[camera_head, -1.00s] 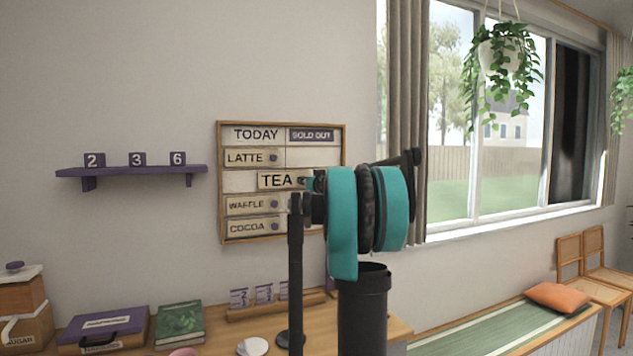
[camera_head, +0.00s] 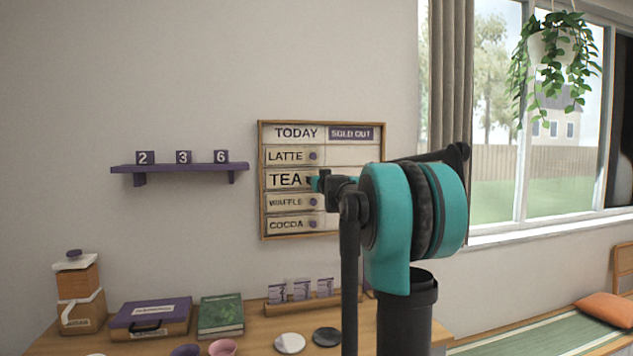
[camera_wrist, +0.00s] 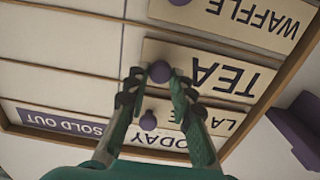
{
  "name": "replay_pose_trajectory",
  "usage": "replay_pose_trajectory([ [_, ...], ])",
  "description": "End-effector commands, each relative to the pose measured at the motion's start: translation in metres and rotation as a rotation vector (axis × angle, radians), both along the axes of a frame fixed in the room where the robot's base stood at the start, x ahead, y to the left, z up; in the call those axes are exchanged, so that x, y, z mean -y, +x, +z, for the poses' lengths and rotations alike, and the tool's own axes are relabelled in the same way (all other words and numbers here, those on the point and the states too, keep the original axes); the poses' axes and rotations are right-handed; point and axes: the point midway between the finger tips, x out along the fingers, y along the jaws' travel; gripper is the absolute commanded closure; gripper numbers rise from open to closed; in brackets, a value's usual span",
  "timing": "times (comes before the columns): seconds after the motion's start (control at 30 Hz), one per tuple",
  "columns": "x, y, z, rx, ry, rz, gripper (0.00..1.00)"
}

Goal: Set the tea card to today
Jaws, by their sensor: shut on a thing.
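The menu board (camera_head: 261,215) hangs on the wall with a TODAY column at left and a SOLD OUT column at right. The tea card (camera_head: 283,180) is in the TODAY column, in the row between the latte card (camera_head: 284,156) and the waffle card (camera_head: 285,202). Its left edge is about level with theirs. My gripper (camera_head: 316,183) is shut on its purple knob, which shows between the fingertips in the wrist view (camera_wrist: 160,71). The tea card also shows there (camera_wrist: 215,76). I cannot tell whether it lies flush on the board.
The cocoa card (camera_head: 284,224) is in the lowest row of TODAY. The SOLD OUT column looks empty where visible; my arm hides its lower part. A purple shelf (camera_head: 190,170) with number blocks is left of the board. A wooden counter (camera_head: 255,335) with several items stands below.

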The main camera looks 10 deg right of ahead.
Motion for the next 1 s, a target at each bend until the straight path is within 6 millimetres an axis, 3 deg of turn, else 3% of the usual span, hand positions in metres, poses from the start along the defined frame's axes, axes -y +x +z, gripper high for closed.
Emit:
replay_pose_trajectory([
  [0.03,-0.004,0.0,0.0,0.0,0.0,0.01,1.0],
  [0.07,-0.005,0.0,0.0,0.0,0.0,0.01,0.73],
  [0.2,-0.004,0.0,0.0,0.0,0.0,0.009,0.57],
  [0.63,-0.002,-0.008,0.0,0.0,0.0,0.005,0.57],
  [1.0,0.0,-0.073,0.0,0.0,0.0,0.005,0.57],
])
